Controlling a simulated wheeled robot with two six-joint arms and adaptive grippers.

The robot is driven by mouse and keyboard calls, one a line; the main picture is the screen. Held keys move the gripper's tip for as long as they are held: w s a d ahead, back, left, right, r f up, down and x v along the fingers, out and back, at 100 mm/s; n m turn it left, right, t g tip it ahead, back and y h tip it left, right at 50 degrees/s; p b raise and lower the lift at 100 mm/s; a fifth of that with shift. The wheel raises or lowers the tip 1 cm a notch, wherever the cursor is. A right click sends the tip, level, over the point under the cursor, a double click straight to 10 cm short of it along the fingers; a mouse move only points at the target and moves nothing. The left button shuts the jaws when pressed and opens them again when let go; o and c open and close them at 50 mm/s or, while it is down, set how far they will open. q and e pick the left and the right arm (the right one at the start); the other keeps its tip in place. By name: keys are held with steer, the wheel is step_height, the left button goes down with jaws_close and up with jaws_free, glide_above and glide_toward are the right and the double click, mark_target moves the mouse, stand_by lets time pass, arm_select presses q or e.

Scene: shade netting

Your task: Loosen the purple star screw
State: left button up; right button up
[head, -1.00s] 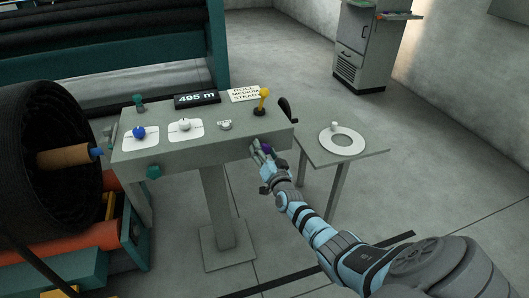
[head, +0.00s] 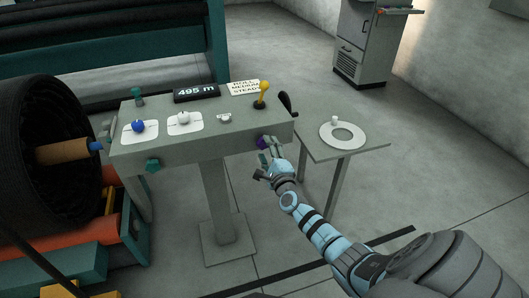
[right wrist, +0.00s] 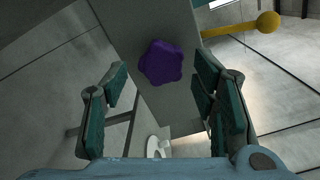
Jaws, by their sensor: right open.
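The purple star screw (head: 262,142) sits on the front face of the grey control desk (head: 210,150), near its right end. In the right wrist view the screw (right wrist: 160,62) shows whole, a rounded star knob on the grey panel. My right gripper (head: 268,158) is at the desk front, just by the screw. In the right wrist view its two teal-padded fingers (right wrist: 160,98) stand wide apart, one on each side of the screw. They appear clear of it, and nothing is between them. My left gripper is not in view.
A yellow-knobbed lever (head: 263,95) and a black crank handle (head: 286,104) stand at the desk's right end. A side table (head: 370,145) with a white ring is at the right. A teal star knob (head: 152,166) is on the desk's left front. A black netting roll (head: 40,150) is at the left.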

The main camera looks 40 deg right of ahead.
steer(key=shift+m, duration=0.9)
steer(key=shift+w, duration=0.1)
steer(key=shift+b+x, duration=0.5)
steer(key=shift+x, duration=0.4)
steer(key=shift+w+d, duration=0.1)
steer(key=shift+w, duration=0.2)
steer(key=shift+r, duration=0.1)
jaws_close()
steer(key=shift+n, duration=0.3)
steer(key=shift+c, duration=2.2)
jaws_free()
steer(key=shift+n, duration=0.7)
steer(key=o, duration=0.4)
